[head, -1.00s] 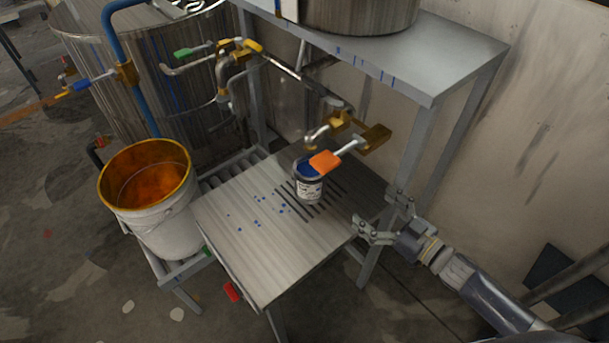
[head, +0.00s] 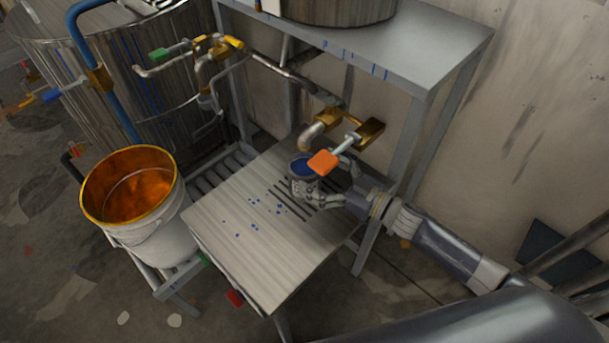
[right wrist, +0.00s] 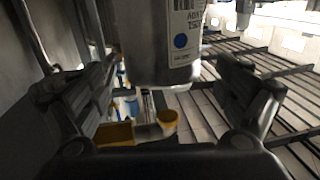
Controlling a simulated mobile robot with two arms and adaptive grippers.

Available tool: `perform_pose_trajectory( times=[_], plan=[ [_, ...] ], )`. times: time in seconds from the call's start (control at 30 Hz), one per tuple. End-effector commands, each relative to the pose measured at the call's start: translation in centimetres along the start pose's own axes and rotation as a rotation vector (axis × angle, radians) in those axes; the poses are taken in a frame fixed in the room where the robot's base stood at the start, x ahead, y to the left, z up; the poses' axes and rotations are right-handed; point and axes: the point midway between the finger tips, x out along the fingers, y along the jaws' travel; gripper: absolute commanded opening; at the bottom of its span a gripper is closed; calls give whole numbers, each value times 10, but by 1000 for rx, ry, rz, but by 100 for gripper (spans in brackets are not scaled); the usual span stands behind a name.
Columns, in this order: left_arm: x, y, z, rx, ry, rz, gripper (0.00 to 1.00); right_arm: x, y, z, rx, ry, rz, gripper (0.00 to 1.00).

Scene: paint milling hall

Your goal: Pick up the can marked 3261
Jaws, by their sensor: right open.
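A small can (head: 303,167) with blue paint in its open top stands on the grated part of the steel bench, below a tap with an orange handle. In the right wrist view the can (right wrist: 155,40) shows a white label with a blue dot and cut-off lettering; I cannot read 3261 on it. My right gripper (head: 326,180) reaches in from the right at the can, one finger in front of its lower side. In the right wrist view my right gripper (right wrist: 165,82) is open, its fingers on either side of the can with gaps showing. My left gripper is not in view.
The orange tap handle (head: 322,162) hangs close above the can and my right gripper. A white bucket (head: 150,235) with orange paint stands at left. The bench top (head: 250,245) is clear in front, with blue drips. A frame leg (head: 416,140) rises behind my right arm.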

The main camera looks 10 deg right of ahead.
Motion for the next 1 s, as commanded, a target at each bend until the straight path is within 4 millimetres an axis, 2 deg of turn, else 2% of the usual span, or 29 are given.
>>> perform_pose_trajectory(
  times=[0.1,0.23,0.53,0.57,0.93,1.0],
  plan=[
    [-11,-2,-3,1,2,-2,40,21,-3,-6,1,4,1,93],
    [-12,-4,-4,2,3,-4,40,37,-3,-3,1,2,1,93],
    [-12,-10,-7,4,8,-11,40,41,-3,-2,0,0,0,93],
    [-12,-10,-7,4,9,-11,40,41,-3,-2,0,0,0,88],
    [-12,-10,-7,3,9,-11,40,41,-3,-2,0,0,0,4],
    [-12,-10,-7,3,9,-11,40,42,-3,-4,-1,5,-1,2]
  ],
)
